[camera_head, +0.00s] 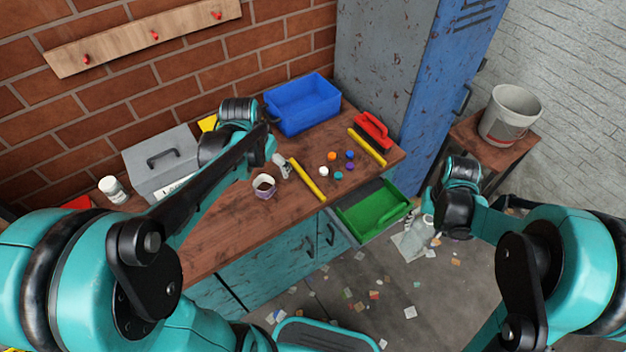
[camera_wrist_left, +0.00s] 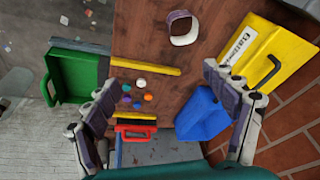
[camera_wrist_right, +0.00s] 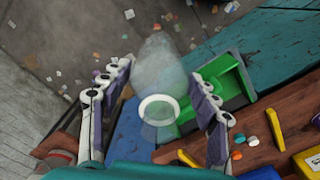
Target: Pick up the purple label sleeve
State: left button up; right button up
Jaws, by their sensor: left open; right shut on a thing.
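The label sleeve (camera_head: 264,189) looks like a short, pale, open ring with a faint purplish tint. It stands on the wooden bench, and brown shows through its opening. It also shows at the top of the left wrist view (camera_wrist_left: 184,38). My left gripper (camera_head: 273,160) is open and empty above the bench, just behind the sleeve and apart from it. In its wrist view the open fingers (camera_wrist_left: 161,78) point past the sleeve. My right gripper (camera_head: 432,212) is shut on a clear bottle (camera_wrist_right: 160,62) off the bench's right side, its open neck toward the wrist camera.
Yellow bars (camera_head: 308,180) (camera_head: 367,148) flank several small coloured caps (camera_head: 332,156). A blue bin (camera_head: 303,108), grey box (camera_head: 160,162), red-handled tool (camera_head: 373,130) and white jar (camera_head: 112,188) stand on the bench. A green tray (camera_head: 372,212) sits at its front right.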

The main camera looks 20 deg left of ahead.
pick_arm(q)
jog(key=w+a+f+m+g, duration=0.1)
jog(key=w+a+f+g, duration=0.1)
jog(key=w+a+f, duration=0.5)
jog(key=b, duration=0.2)
send_over(266, 189)
jog(key=shift+h, duration=0.4)
jog(key=f, duration=0.7)
jog(key=shift+s+a, duration=0.1)
jog(key=shift+s, duration=0.25)
notch_tip(266, 189, down, 5)
jog(key=shift+f+b, duration=0.2)
jog(key=shift+b, duration=0.9)
jog(key=shift+w+f, duration=0.1)
jog(key=shift+f, duration=0.25)
jog(key=shift+r, duration=0.1)
jog(key=shift+c, duration=1.1)
jog(key=c, duration=0.6)
